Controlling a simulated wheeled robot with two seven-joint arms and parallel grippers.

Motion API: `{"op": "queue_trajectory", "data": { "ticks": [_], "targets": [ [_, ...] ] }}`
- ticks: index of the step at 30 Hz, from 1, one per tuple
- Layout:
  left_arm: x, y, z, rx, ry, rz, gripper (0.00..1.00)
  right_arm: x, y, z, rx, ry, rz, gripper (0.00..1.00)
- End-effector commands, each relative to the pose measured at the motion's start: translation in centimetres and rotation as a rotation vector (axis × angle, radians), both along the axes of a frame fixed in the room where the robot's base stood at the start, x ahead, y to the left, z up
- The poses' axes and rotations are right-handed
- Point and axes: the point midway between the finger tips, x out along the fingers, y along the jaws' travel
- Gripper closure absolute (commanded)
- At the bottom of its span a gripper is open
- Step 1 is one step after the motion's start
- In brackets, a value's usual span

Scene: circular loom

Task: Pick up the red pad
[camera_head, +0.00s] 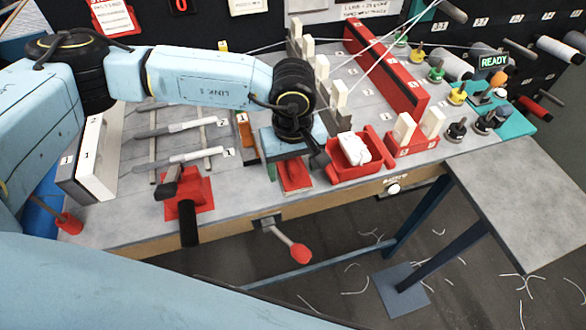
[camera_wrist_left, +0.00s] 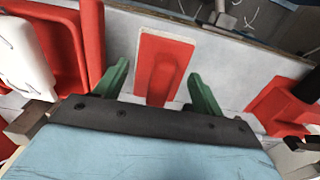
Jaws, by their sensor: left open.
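The red pad (camera_head: 294,178) lies flat on the grey bench top near its front edge, just below my left gripper (camera_head: 290,147). In the left wrist view the red pad (camera_wrist_left: 166,62) is a red rectangle with a pale border. It shows between the two green fingers of my left gripper (camera_wrist_left: 158,75), with space on either side of it. The left gripper is open and holds nothing. In the head view its body hides the far part of the pad and the fingertips are hard to make out. My right gripper does not show.
A red tray (camera_head: 347,174) with a white object stands close right of the pad. A red clamp with a black handle (camera_head: 188,222) is to the left. A red-knobbed lever (camera_head: 300,252) sticks out below the front edge. White-handled tools (camera_head: 190,127) lie further left.

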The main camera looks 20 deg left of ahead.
Motion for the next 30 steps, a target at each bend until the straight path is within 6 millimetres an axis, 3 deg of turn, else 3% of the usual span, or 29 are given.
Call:
{"op": "queue_trajectory", "data": {
  "ticks": [2, 10, 20, 30],
  "targets": [
    [0.0, 0.0, 0.0, 0.0, 0.0, 0.0, 0.31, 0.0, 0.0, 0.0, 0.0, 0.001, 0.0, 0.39],
    [0.0, 0.0, 0.1, 0.0, 0.0, 0.0, 0.66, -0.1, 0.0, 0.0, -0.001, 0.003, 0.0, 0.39],
    [0.1, 0.0, 1.1, -0.001, -0.002, 0.001, 0.66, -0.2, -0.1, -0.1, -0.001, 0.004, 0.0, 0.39],
    [0.1, 0.0, 7.6, -0.001, -0.003, 0.001, 0.66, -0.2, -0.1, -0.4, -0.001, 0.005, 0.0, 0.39]
  ]
}}
